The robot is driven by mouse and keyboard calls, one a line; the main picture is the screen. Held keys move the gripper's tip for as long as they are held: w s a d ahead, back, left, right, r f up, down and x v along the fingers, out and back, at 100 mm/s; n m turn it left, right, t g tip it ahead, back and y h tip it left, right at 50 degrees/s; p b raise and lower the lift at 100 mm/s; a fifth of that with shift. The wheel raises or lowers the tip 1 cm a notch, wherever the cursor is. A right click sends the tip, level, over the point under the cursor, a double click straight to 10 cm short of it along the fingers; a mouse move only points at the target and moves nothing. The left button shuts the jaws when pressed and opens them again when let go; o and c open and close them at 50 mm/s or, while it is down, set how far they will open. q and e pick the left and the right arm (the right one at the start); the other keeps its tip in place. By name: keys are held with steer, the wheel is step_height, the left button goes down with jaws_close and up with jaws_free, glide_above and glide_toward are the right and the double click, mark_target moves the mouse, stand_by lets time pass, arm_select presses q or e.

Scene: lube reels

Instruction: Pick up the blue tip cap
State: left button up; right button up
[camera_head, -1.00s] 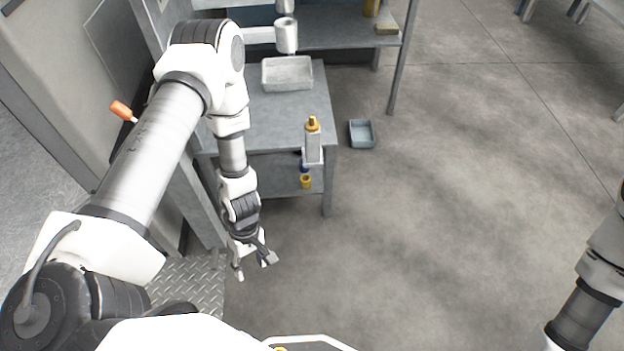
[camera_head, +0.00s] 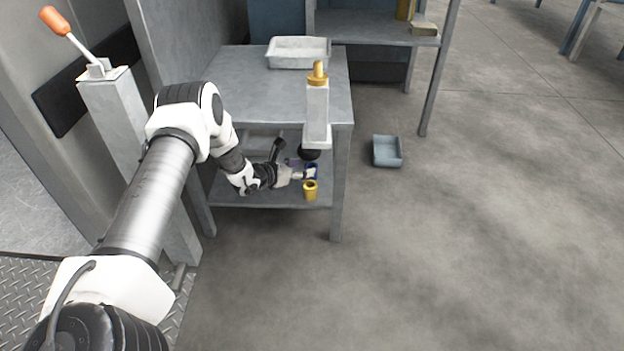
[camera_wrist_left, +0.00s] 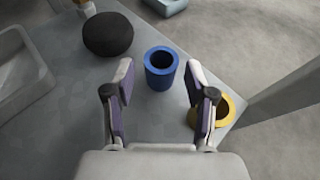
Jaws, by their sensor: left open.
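The blue tip cap (camera_wrist_left: 160,68) is a short, hollow blue cylinder standing upright on a grey shelf in the left wrist view. In the head view only a bit of blue (camera_head: 312,167) shows, beside my left gripper (camera_head: 306,174). My left gripper is open over the lower shelf, its two fingers spread apart. In the wrist view the cap appears between and just beyond the fingertips (camera_wrist_left: 159,82), and the gripper holds nothing. My right gripper is not in view.
A yellow cup (camera_head: 310,191) stands close by, just right of the right finger in the wrist view (camera_wrist_left: 229,107). A round black part (camera_wrist_left: 108,34) is at the upper left there. The tabletop (camera_head: 245,90) is above the lower shelf (camera_head: 240,196). A bin (camera_head: 387,151) lies on the floor.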

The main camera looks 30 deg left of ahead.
mark_target(314, 165)
arm_select(q)
steer(key=x, duration=0.1)
steer(key=b+x, duration=0.1)
steer(key=x, duration=0.1)
steer(key=shift+d+f, duration=0.1)
steer(key=shift+f, duration=0.2)
arm_select(e)
steer(key=f, duration=0.2)
steer(key=shift+w+f, duration=0.3)
steer(key=shift+w, duration=0.05)
arm_select(q)
steer(key=shift+w+r, duration=0.1)
arm_select(e)
steer(key=shift+r, duration=0.1)
arm_select(q)
steer(key=c, duration=0.7)
steer(key=shift+r, duration=0.15)
arm_select(e)
steer(key=shift+d, duration=0.1)
